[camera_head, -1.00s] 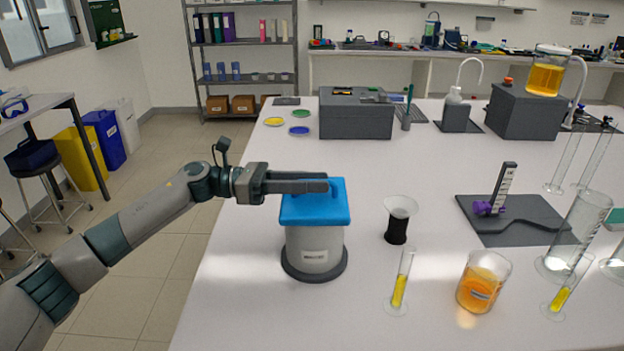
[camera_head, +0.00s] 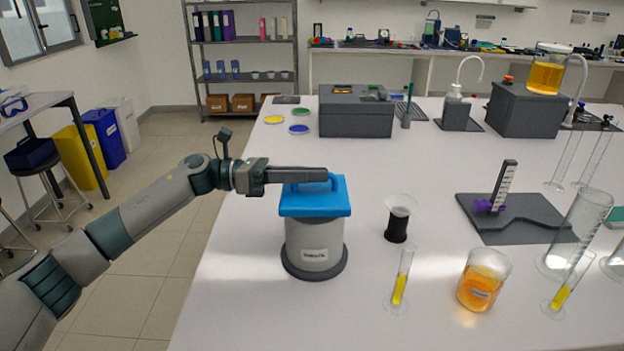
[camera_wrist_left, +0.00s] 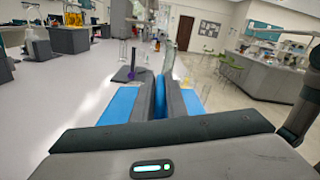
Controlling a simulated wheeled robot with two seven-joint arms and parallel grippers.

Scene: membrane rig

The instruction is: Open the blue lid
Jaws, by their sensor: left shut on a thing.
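The blue lid (camera_head: 315,203) is at the top of a grey-white canister (camera_head: 314,243) with a dark round base, near the table's left edge. The lid looks roughly level. I cannot tell if there is a gap between lid and canister. My left gripper (camera_head: 318,175) reaches in from the left and is shut on the lid's blue handle (camera_head: 333,180), which its fingers partly hide. In the left wrist view the closed fingers (camera_wrist_left: 160,98) have the blue lid (camera_wrist_left: 119,105) on both sides. My right gripper is not in view.
A black-based funnel cup (camera_head: 398,222), a thin cylinder with yellow liquid (camera_head: 399,290) and a beaker of orange liquid (camera_head: 483,283) stand right of the canister. A grey box (camera_head: 355,118) and coloured discs (camera_head: 275,119) are behind. The white table between is clear.

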